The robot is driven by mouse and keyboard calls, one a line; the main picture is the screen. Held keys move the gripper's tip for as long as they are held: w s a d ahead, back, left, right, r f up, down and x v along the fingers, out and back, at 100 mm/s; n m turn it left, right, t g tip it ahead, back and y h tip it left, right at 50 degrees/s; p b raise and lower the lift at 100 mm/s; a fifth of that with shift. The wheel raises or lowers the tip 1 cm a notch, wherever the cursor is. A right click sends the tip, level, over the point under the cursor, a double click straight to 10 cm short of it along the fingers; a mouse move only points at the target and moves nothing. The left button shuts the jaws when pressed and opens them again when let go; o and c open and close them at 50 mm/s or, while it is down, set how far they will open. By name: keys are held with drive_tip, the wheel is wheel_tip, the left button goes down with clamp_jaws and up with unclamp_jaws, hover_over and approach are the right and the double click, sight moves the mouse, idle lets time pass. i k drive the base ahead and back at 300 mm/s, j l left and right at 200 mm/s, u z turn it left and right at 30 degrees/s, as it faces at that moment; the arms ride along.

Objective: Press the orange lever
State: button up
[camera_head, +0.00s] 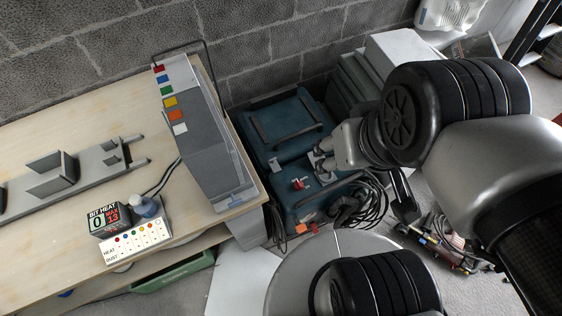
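A tall grey unit (205,140) stands at the right end of the wooden table. A column of small coloured tabs runs down its left edge: red, blue, green, yellow, orange and white. The orange lever (175,115) is the tab between the yellow and the white one. My gripper (319,159) is well to the right of the unit, above a dark teal case on the floor. It points left, and its two small fingertips look apart with nothing between them. It touches none of the tabs.
A grey rail with brackets (60,180) and a small display box with coloured buttons (137,240) are on the table (60,265). The teal case (285,115), black cable coils (365,205) and grey boxes (355,80) crowd the floor beside it. A block wall is behind.

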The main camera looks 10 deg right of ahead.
sight(300, 227)
drive_tip(key=k+j+u, duration=0.1)
drive_tip(key=k, duration=1.3)
